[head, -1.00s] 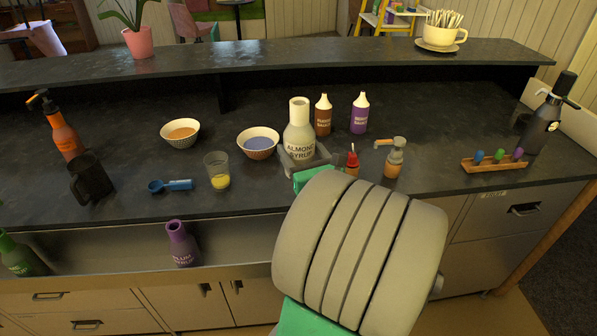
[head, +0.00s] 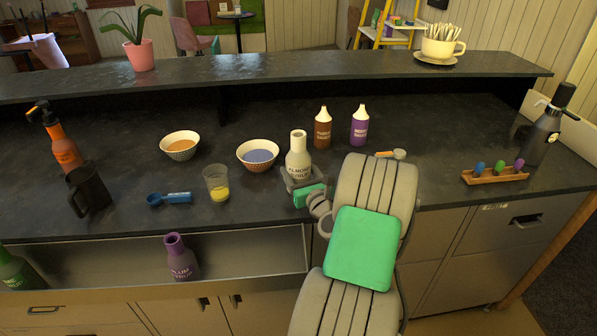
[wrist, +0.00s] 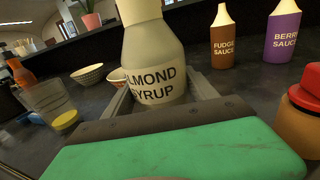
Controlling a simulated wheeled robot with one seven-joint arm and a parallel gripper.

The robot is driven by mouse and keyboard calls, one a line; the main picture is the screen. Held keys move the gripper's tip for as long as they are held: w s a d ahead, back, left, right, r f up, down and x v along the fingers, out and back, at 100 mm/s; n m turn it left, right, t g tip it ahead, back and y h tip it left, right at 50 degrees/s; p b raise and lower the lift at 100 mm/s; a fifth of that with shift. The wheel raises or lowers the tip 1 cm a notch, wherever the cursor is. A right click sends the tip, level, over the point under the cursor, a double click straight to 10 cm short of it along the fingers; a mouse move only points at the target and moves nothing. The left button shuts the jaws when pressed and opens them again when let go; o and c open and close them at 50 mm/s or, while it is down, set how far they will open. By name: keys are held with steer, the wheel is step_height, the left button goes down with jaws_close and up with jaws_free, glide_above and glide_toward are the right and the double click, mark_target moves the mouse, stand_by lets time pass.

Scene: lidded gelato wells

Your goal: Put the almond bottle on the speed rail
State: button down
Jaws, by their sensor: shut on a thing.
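The almond syrup bottle (head: 298,158) is pale grey-beige with a cream top and stands upright in my gripper (head: 299,178) on or just above the dark counter. In the wrist view the bottle (wrist: 154,60) sits between the two grey fingers, its label facing my wrist and its top cut off. My gripper is shut on it. The speed rail (head: 90,257) is the long metal trough along the counter's front, below the counter top. A plum syrup bottle (head: 180,258) and a green bottle (head: 18,270) stand in it.
A glass (head: 217,184), blue scoop (head: 170,199) and two bowls (head: 258,155) (head: 180,145) stand left of the held bottle. Fudge (head: 323,130) and berry (head: 359,127) sauce bottles are behind it. The rail is clear beside the plum bottle.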

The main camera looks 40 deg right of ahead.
steer(key=shift+c, duration=1.3)
jaws_free()
steer(key=shift+f, duration=0.1)
steer(key=b+v, duration=0.2)
steer(key=v, duration=1)
steer(key=w+a+f+n+g+y, duration=0.2)
steer(key=a+n+y, duration=0.1)
steer(key=a+n, duration=0.5)
steer(key=w+a+f+n+g+y, duration=0.1)
steer(key=w+a+n+g+y, duration=0.15)
steer(key=a+n, duration=0.55)
steer(key=w+a+f+n+g+y, duration=0.2)
steer(key=a+n+g+y, duration=0.15)
steer(key=a+n, duration=0.5)
steer(key=s+a+r+n+g+h, duration=0.1)
steer(key=s+a+r+n+g, duration=0.1)
steer(key=s+a+n, duration=0.2)
steer(key=s+a+r+n+g+h, duration=0.2)
steer(key=s+a+n+g, duration=0.1)
steer(key=s+n, duration=0.5)
steer(key=n, duration=0.3)
steer(key=shift+s+a+r, duration=0.3)
steer(key=shift+s+a, duration=0.05)
steer(key=shift+a, duration=0.05)
steer(key=shift+n, duration=0.25)
